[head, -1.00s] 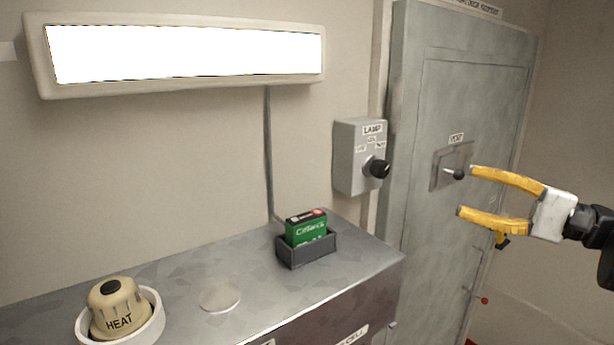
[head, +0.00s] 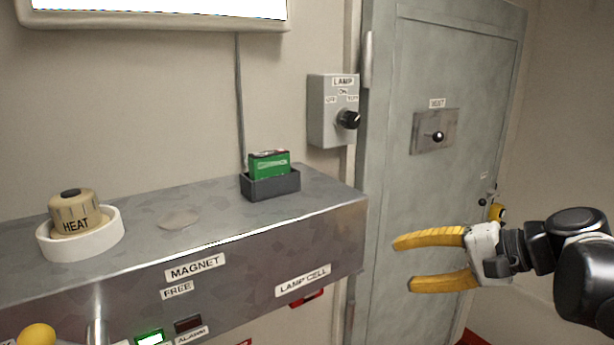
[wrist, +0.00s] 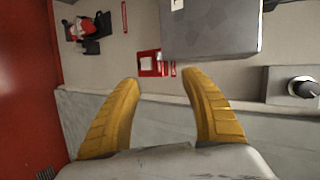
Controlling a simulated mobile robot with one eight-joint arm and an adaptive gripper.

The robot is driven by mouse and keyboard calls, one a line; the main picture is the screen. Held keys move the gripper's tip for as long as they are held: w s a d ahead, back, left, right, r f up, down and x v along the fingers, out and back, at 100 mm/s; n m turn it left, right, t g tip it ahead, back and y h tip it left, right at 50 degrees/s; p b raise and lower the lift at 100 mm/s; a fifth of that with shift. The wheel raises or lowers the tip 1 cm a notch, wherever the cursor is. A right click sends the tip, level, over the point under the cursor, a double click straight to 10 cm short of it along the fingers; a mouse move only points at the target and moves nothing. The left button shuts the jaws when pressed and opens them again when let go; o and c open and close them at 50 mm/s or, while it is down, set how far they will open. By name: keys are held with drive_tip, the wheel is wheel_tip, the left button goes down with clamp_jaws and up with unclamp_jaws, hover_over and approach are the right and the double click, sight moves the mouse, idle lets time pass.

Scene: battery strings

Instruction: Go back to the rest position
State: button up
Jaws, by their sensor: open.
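My gripper (head: 402,264) has yellow fingers spread apart with nothing between them. In the head view it is at the right, in front of the grey door (head: 385,200) and to the right of the metal cabinet. In the wrist view both fingers (wrist: 160,85) show open and empty, with the wall beyond them. My arm reaches in from the right edge. A green battery (head: 270,165) stands in a dark holder (head: 272,187) on the cabinet top, apart from my gripper.
A LAMP switch box (head: 328,112) is on the wall. The door carries a VENT lever (head: 437,137). The space around my gripper looks clear.

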drive_tip(key=s+f+n+h+b, duration=0.2)
drive_tip(key=s+f+h+b, duration=0.1)
drive_tip(key=f, duration=0.7)
drive_tip(key=s+f+n+h+b, duration=0.3)
drive_tip(key=s+f+b, duration=0.3)
drive_tip(key=f, duration=0.4)
drive_tip(key=s+f+n+h+b, duration=0.2)
drive_tip(key=f+b, duration=0.4)
drive_tip(key=f, duration=0.4)
drive_tip(key=shift+s+f+n+h, duration=0.2)
drive_tip(key=shift+s+n+h, duration=0.2)
drive_tip(key=shift+s+h, duration=0.7)
drive_tip(key=shift+s, duration=0.2)
